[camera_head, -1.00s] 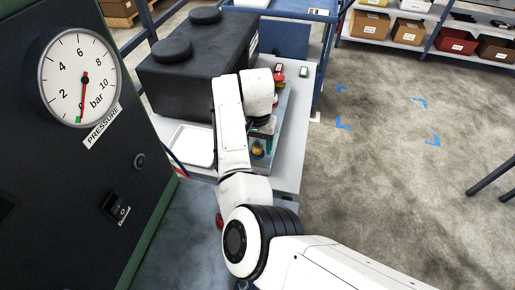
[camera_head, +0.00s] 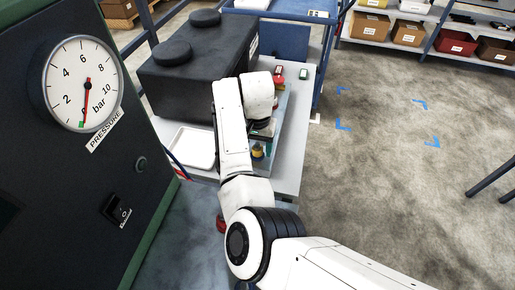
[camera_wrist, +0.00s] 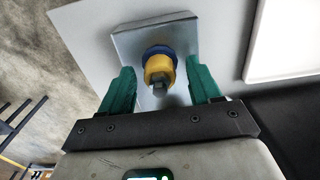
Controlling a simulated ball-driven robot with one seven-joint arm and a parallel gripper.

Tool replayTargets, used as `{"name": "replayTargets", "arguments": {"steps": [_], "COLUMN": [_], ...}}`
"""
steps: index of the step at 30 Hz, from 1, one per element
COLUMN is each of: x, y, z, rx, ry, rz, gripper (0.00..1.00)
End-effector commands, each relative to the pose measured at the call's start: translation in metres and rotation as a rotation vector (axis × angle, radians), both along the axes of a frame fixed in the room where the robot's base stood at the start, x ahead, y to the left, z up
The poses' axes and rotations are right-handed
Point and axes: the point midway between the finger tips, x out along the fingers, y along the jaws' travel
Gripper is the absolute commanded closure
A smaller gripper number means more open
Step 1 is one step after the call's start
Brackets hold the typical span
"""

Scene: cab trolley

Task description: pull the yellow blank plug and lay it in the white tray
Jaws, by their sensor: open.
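The yellow blank plug (camera_wrist: 159,70) sits in a blue ring (camera_wrist: 157,52) on a grey metal plate (camera_wrist: 128,40) in the wrist view. In the head view the plug (camera_head: 257,151) shows small beside my arm. My gripper (camera_wrist: 161,84) is open, with one green finger on each side of the plug and gaps visible between; I see no contact. In the head view my gripper is mostly hidden by my arm. The white tray (camera_head: 176,147) lies on the trolley left of my arm; its rim also shows in the wrist view (camera_wrist: 248,78).
The grey trolley top (camera_head: 289,165) carries a large black box (camera_head: 190,65) behind the tray. A red and a green small item (camera_head: 303,74) stand at its far right. A dark cabinet with a pressure gauge (camera_head: 82,84) stands at left.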

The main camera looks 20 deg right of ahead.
Motion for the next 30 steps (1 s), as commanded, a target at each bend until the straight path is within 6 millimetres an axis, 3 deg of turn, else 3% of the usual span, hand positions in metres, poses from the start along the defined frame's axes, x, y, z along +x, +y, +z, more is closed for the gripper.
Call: {"name": "replayTargets", "arguments": {"steps": [26, 30], "x": [-0.0003, -0.0003], "y": [-0.0001, -0.0001], "z": [-0.0004, -0.0003], "rx": [0.001, 0.001], "ry": [0.001, 0.001], "rz": [-0.001, -0.001], "gripper": [0.37, 0.49]}}
